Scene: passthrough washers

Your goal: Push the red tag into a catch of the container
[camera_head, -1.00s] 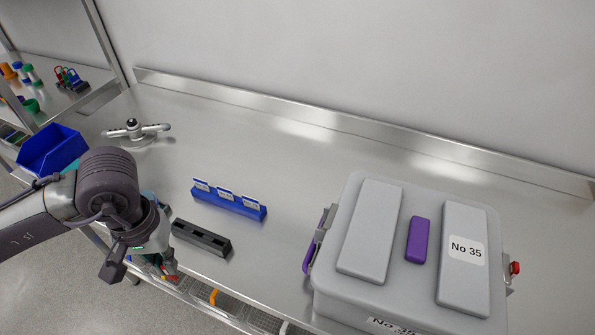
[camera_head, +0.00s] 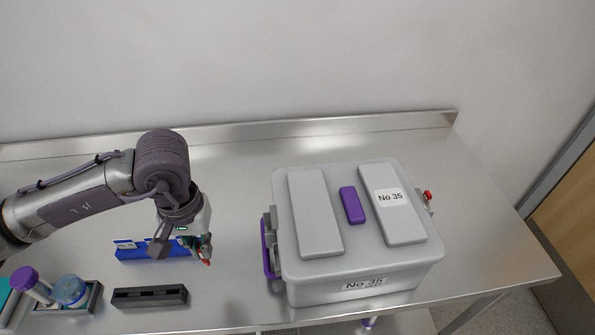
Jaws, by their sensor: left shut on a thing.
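The grey container (camera_head: 357,268) labelled No 35 stands on the steel table with its lid on. A catch (camera_head: 268,240) with a purple handle shows on its left side. On its right side another catch has a red piece (camera_head: 428,195) at it. My left gripper (camera_head: 203,258) is left of the container, pointing down and shut on a small red tag (camera_head: 208,263), of which only the tip shows. The tag is apart from the container. My right gripper is not in view.
A blue rack (camera_head: 140,252) with white labels is behind and left of my left gripper. A black slotted block (camera_head: 150,296) lies near the front edge. A tray with purple-capped tube and a blue-lidded jar (camera_head: 70,290) is at the left. The table right of the container is clear.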

